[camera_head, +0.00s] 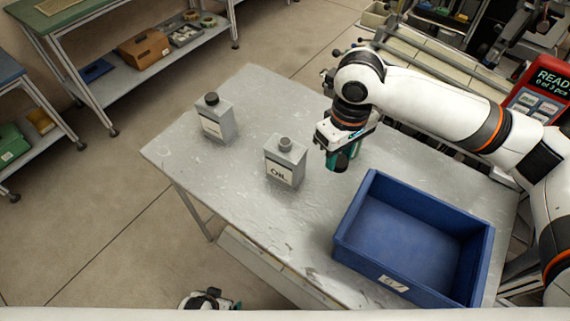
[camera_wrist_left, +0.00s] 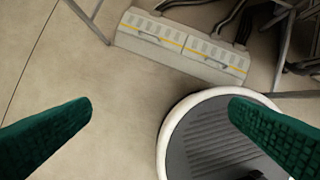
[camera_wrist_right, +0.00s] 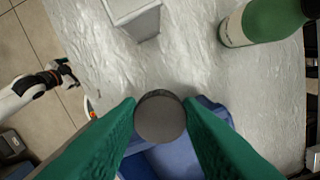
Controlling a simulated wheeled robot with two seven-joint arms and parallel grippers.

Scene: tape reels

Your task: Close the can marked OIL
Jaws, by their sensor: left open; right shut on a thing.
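The can marked OIL (camera_head: 284,165) stands upright on the metal table, label facing me. A grey neck shows on its top; I cannot tell the inside. My right gripper (camera_head: 341,160) is above the table, right of the OIL can and apart from it. In the right wrist view the right gripper (camera_wrist_right: 160,118) is shut on a round dark grey cap (camera_wrist_right: 160,122). A grey can (camera_wrist_right: 137,14) shows at that view's top. My left gripper (camera_wrist_left: 160,125) is open and empty over the floor; its arm shows at the head view's bottom edge (camera_head: 208,300).
A second grey can (camera_head: 216,122) with a dark cap stands left on the table. A blue bin (camera_head: 462,222) stands at the table's right front. A green bottle (camera_wrist_right: 270,18) shows in the right wrist view. Bare table (camera_head: 250,88) lies behind the cans.

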